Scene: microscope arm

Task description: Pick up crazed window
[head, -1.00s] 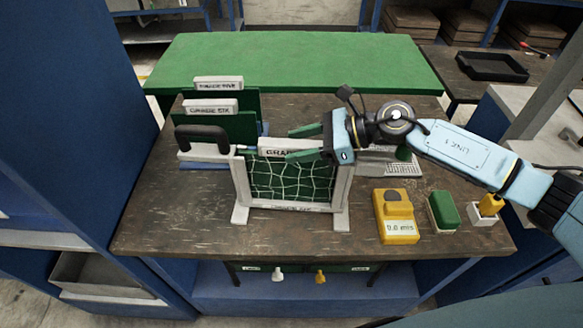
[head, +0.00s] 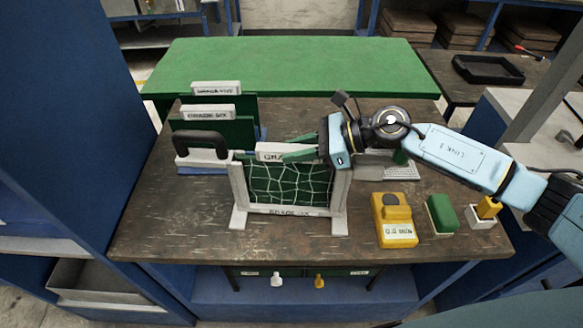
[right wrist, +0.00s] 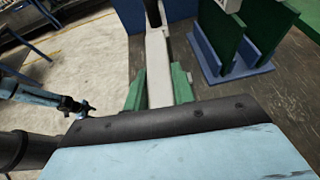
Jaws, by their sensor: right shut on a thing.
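The crazed window (head: 290,184) is a dark green pane with a net of white lines, upright in a white stand (head: 238,200) at the front middle of the table in the head view. A pale labelled bar (head: 267,152) runs along its top. My right gripper (head: 288,148) reaches in from the right and its green fingers are shut on this bar. In the right wrist view the pale bar (right wrist: 158,70) lies between the two fingers (right wrist: 158,92). The fingers and hand hide the right part of the bar. My left gripper is not in view.
Two dark green labelled panels (head: 215,133) stand in a blue rack behind left, beside a black handle (head: 201,143) on a white block. A yellow meter (head: 394,220), a green block (head: 442,214) and a yellow-topped white block (head: 486,211) stand right. The front left table is clear.

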